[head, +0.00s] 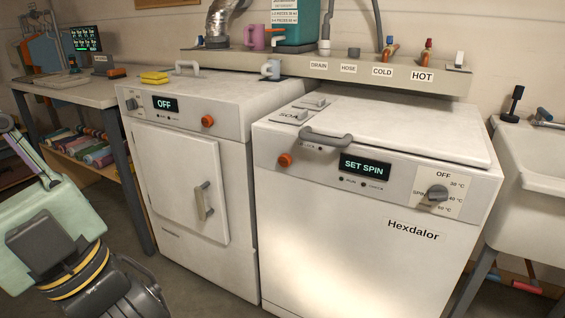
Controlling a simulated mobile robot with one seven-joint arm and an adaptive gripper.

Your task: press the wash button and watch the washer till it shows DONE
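The washer (370,240) is the white Hexdalor machine at the right, its top lid closed. Its display (365,167) reads SET SPIN, with two small dark lamps beneath. An orange round button (284,160) is at the panel's left; I can read no wash label on it. A grey dial (437,193) is at the panel's right, with OFF and temperature marks around it. A grey lid handle (326,137) spans the front edge and partly covers small lettering.
A second white machine (185,190) stands left of the washer, door closed, display reading OFF, with its own orange button (207,121). A shelf (300,66) with labelled valves runs behind. A sink (540,160) is at the right, a bench (75,92) at the left.

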